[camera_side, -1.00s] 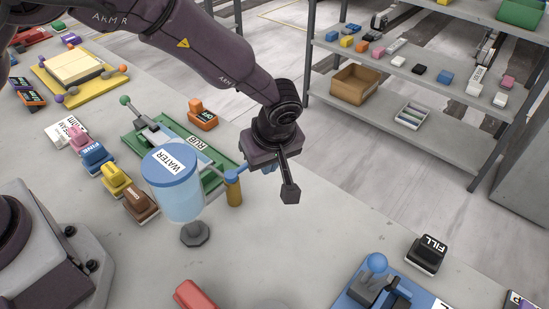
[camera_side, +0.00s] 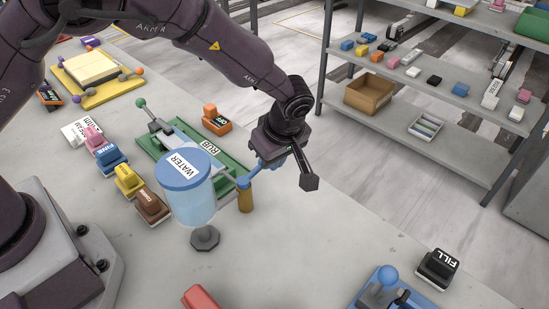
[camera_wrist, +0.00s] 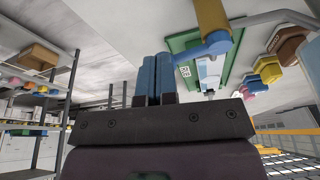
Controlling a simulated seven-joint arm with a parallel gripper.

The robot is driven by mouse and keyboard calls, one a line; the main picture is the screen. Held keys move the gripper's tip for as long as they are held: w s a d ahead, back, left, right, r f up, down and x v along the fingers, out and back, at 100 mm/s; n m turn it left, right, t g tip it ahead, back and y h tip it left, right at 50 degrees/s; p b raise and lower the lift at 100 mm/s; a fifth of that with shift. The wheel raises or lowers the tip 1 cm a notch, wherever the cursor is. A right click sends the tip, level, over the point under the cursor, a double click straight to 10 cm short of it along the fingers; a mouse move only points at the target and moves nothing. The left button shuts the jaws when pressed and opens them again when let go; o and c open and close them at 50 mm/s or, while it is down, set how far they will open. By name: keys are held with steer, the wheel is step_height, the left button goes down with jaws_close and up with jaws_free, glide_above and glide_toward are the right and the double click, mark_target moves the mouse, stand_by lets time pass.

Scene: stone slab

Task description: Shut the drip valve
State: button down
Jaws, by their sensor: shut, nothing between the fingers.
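The water tank (camera_side: 187,195), a clear cylinder with a blue lid labelled WATER, stands on the slab. A thin grey pipe runs from it to the drip valve's blue hub (camera_side: 243,183) above a brass-coloured cylinder (camera_side: 245,201). The valve's short blue lever points up and right towards my gripper (camera_side: 268,163). In the wrist view, the lever (camera_wrist: 196,52) reaches from the hub towards my blue fingers (camera_wrist: 156,60), which are together and empty. The fingers are right beside the lever's end; I cannot tell whether they touch. My wrist hides part of this in the side view.
A green RUB board (camera_side: 213,150) lies behind the tank, with an orange OFF block (camera_side: 216,120) nearby. Coloured labelled blocks (camera_side: 128,180) line its left. A black FILL button (camera_side: 437,265) is at lower right. The slab's right edge is close to my gripper.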

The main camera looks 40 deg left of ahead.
steer(key=shift+s+a+f, duration=0.15)
steer(key=shift+s+a, duration=0.05)
